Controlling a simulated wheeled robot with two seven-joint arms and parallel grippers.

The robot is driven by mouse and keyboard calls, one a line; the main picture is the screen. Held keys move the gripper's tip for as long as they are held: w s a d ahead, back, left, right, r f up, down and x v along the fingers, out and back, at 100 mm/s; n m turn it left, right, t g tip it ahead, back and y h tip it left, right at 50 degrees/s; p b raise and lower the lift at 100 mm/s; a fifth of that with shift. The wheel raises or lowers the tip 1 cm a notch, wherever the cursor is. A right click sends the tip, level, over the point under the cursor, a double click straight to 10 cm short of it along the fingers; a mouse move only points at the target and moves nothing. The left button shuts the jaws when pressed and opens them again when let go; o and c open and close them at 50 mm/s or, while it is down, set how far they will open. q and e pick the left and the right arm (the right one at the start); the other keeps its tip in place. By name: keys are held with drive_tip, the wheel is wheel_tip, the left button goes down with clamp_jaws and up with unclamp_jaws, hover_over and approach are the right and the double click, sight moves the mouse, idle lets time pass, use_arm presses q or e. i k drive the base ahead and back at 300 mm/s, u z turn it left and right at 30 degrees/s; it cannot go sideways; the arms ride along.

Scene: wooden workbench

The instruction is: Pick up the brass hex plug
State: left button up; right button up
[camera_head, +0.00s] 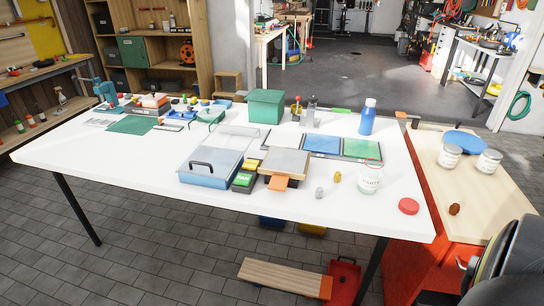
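A small yellow, brass-coloured piece (337,177) sits on the white table near its front edge, left of the white can (369,178). It looks like the brass hex plug, but it is too small to make out its hex shape. A small grey piece (319,193) sits just in front and to the left of it. A brown piece (455,209) lies on the wooden bench at right. Neither of my grippers is in view.
A grey-topped block (285,162) and a blue case with a clear lid (208,180) stand left of the small pieces. A red round lid (408,206) lies right of the can. A blue bottle (367,118) stands behind. The table's front strip is mostly clear.

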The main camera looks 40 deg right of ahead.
sight(338, 176)
drive_tip(key=z, duration=0.15)
drive_tip(key=i, duration=1.25)
drive_tip(key=z, duration=1.15)
drive_tip(key=i, duration=0.55)
drive_tip(key=z, duration=0.6)
